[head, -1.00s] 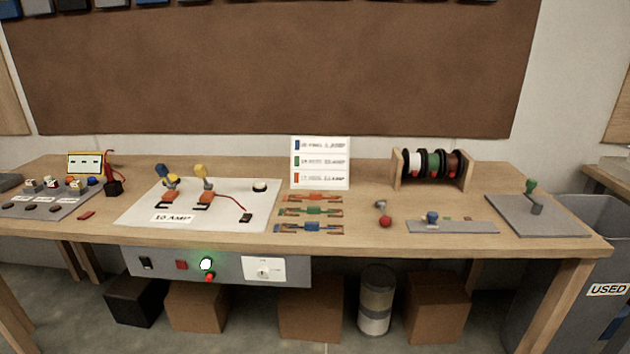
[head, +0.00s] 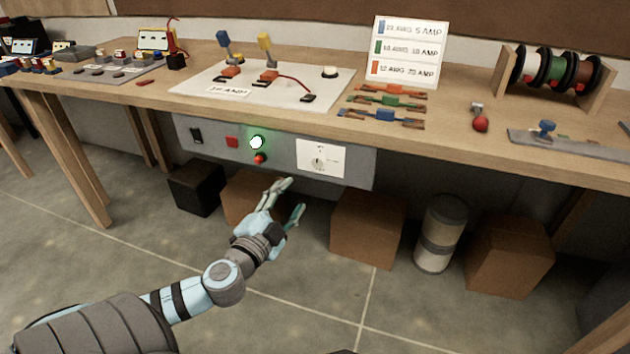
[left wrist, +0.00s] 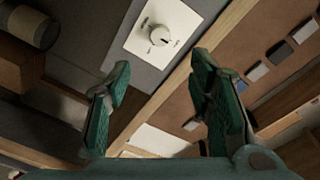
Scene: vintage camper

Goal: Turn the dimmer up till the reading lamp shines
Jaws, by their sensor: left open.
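The dimmer is a white plate (head: 334,161) with a round knob (head: 318,164), on the right part of the grey panel under the bench's front edge. In the left wrist view the knob (left wrist: 159,36) shows a pointer, and its small lettering is unreadable. My left gripper (head: 290,198) is open and empty, below and a little left of the knob, not touching it. In the left wrist view the knob lies just beyond the gap between the fingertips (left wrist: 163,66). I cannot identify a reading lamp; a white dome (head: 330,72) on the white board looks unlit. My right gripper is not in view.
Cardboard boxes (head: 365,228) and a drum (head: 441,233) stand underneath. Wires and spools lie on the bench.

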